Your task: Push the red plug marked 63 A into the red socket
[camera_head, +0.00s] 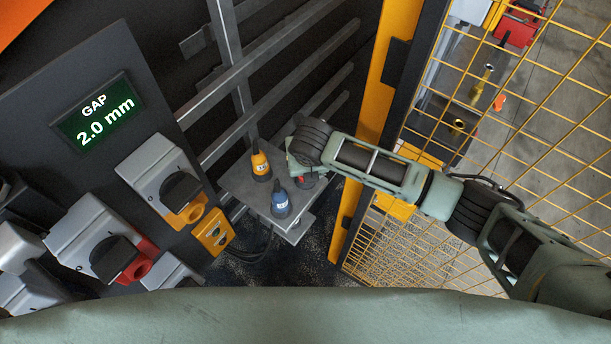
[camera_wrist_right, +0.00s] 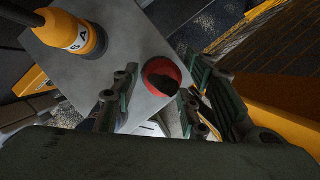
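The red plug (camera_wrist_right: 160,76) stands on a grey shelf (camera_head: 242,185). In the head view only a bit of the plug's red (camera_head: 301,179) shows beneath my right gripper; its marking cannot be read. My right gripper (camera_wrist_right: 157,88) is open, its fingers to either side of the red plug, with a visible gap at the left finger; contact on the right cannot be told. The red socket (camera_head: 138,268) is on the grey box at the lower left of the dark panel in the head view. My left gripper is not in view.
A yellow plug (camera_head: 261,165) and a blue plug (camera_head: 280,203) stand on the same shelf. The panel carries a yellow socket (camera_head: 192,213) and a display (camera_head: 98,112) reading "GAP 2.0 mm". A yellow mesh fence (camera_head: 490,130) and post (camera_head: 392,70) stand to the right.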

